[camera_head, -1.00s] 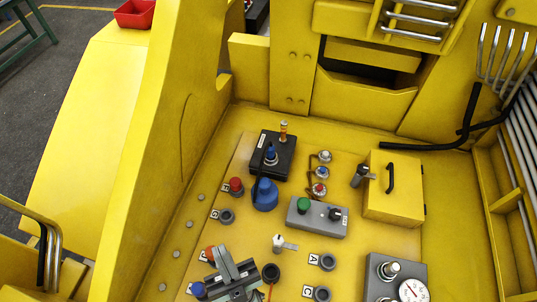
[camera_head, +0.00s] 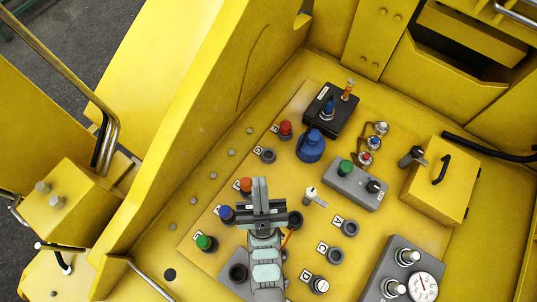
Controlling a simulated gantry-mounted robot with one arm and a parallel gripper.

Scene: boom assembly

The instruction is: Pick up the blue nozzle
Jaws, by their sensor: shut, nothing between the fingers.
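My gripper (camera_head: 260,192) is shut and empty, with its two fingers together over the yellow panel. A small blue-topped piece (camera_head: 227,212) stands just left of the fingers, in a row with an orange-topped piece (camera_head: 246,185) and a green-topped piece (camera_head: 205,242). A larger blue rounded piece (camera_head: 311,147) stands farther back. A blue-collared post (camera_head: 328,110) is on the black box. I cannot tell for certain which blue piece is the nozzle. My gripper does not visibly hold any of them.
A grey box with green and black knobs (camera_head: 355,185) and a yellow box with a black handle (camera_head: 440,180) stand to the right. A grey gauge box (camera_head: 405,275) is at the lower right. A tall slanted yellow wall (camera_head: 190,120) borders the panel on the left.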

